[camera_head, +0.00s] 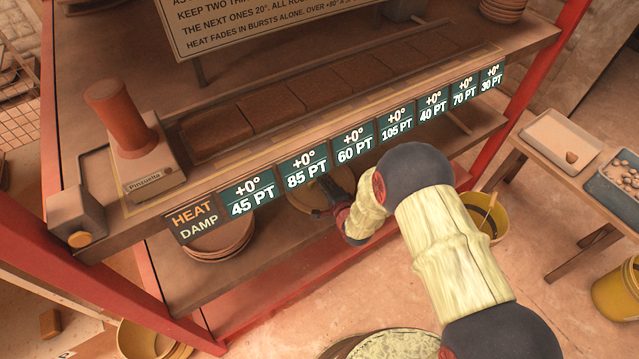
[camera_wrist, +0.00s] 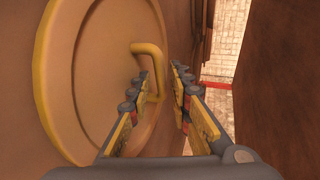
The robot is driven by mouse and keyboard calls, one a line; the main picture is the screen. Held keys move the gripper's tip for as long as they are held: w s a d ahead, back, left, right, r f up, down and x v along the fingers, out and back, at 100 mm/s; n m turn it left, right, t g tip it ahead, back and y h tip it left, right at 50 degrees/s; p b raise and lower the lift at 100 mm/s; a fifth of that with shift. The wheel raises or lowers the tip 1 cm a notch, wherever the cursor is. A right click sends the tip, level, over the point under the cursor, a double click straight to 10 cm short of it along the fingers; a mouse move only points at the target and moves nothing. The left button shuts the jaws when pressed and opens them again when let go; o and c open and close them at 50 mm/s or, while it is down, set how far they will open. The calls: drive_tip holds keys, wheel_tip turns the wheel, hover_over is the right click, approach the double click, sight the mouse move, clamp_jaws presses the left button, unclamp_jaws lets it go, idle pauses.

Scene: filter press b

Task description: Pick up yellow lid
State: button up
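The yellow lid (camera_wrist: 95,70) fills the left of the wrist view as a round tan-brown disc with a yellow rim. A yellow bar handle (camera_wrist: 160,62) stands out from its right half. My gripper (camera_wrist: 159,74) is open, with one fingertip on each side of the handle's outer bar; contact is not clear. In the head view my gripper (camera_head: 328,194) reaches under the shelf's front edge, below the 85 PT and 60 PT signs. The lid (camera_head: 300,200) is partly hidden there behind my gripper and the signs.
A row of signs (camera_head: 307,169) hangs along the shelf edge (camera_head: 330,130) just above my gripper. Stacked round plates (camera_head: 215,245) sit on the lower shelf (camera_head: 270,258) to the left. A yellow bucket (camera_head: 490,218) and a side table (camera_head: 560,180) stand to the right.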

drive_tip(key=shift+c, duration=1.2)
clamp_jaws()
